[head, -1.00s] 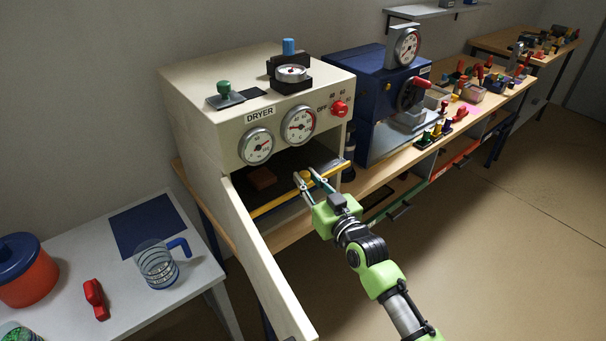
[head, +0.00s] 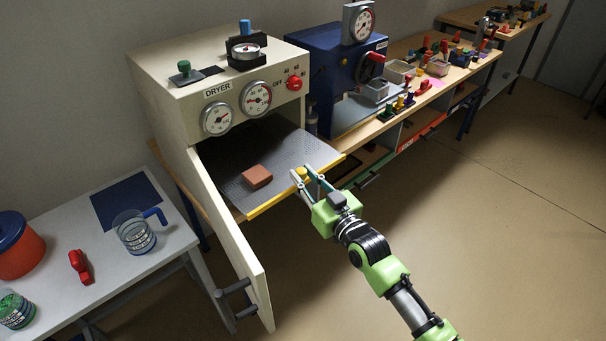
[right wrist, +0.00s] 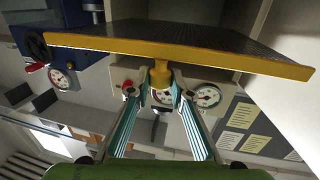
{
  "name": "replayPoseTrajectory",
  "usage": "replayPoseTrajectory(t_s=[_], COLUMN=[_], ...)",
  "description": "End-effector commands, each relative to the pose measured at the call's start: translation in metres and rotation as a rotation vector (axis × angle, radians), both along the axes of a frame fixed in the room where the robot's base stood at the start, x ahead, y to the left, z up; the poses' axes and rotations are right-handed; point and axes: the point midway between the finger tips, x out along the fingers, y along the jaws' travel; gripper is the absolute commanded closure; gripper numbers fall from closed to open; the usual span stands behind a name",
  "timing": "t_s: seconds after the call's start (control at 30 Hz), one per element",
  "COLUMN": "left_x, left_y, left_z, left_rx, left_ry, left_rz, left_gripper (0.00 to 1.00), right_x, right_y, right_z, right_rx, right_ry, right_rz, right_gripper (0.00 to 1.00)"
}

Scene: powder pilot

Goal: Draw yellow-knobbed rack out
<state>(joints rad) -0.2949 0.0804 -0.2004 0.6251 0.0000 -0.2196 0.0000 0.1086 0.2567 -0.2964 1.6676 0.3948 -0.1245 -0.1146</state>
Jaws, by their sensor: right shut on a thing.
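The rack (head: 229,180) is a grey perforated shelf with a yellow front edge, and it sticks out of the dryer (head: 172,97). Its yellow knob (head: 302,173) is at the front edge. A brown block (head: 257,177) lies on the rack. My right gripper (head: 308,180) is shut on the yellow knob. In the right wrist view the knob (right wrist: 161,73) sits between the two fingertips (right wrist: 161,85), below the yellow edge (right wrist: 200,55). My left gripper is not in view.
The dryer door (head: 232,240) stands open to the left of the rack. A blue machine (head: 326,75) is to the right. A white table (head: 180,238) at left holds a jug (head: 134,236) and a red clip (head: 80,266). The floor at right is clear.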

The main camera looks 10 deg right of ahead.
Motion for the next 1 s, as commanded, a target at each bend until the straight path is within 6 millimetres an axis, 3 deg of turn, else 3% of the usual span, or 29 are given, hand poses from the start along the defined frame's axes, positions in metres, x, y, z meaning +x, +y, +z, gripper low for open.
replayPoseTrajectory(t_s=[0.2, 0.23, 0.3, 0.73, 1.0], left_x=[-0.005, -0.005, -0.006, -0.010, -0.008], left_y=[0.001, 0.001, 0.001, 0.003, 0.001], left_z=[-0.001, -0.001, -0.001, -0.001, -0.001], left_rx=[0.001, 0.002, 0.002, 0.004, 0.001], left_ry=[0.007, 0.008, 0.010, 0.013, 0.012], left_rz=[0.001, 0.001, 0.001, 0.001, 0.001], left_gripper=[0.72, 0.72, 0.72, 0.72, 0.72], right_x=[0.000, 0.000, 0.000, -0.005, -0.050], right_y=[0.000, 0.000, 0.000, -0.002, -0.017], right_z=[-0.001, -0.001, -0.001, 0.000, -0.002], right_rx=[-0.001, -0.001, -0.001, 0.000, -0.002], right_ry=[0.002, 0.002, 0.002, 0.000, 0.003], right_rz=[0.000, 0.000, 0.000, 0.000, 0.000], right_gripper=[1.00, 0.78, 0.63, 0.63, 0.63])
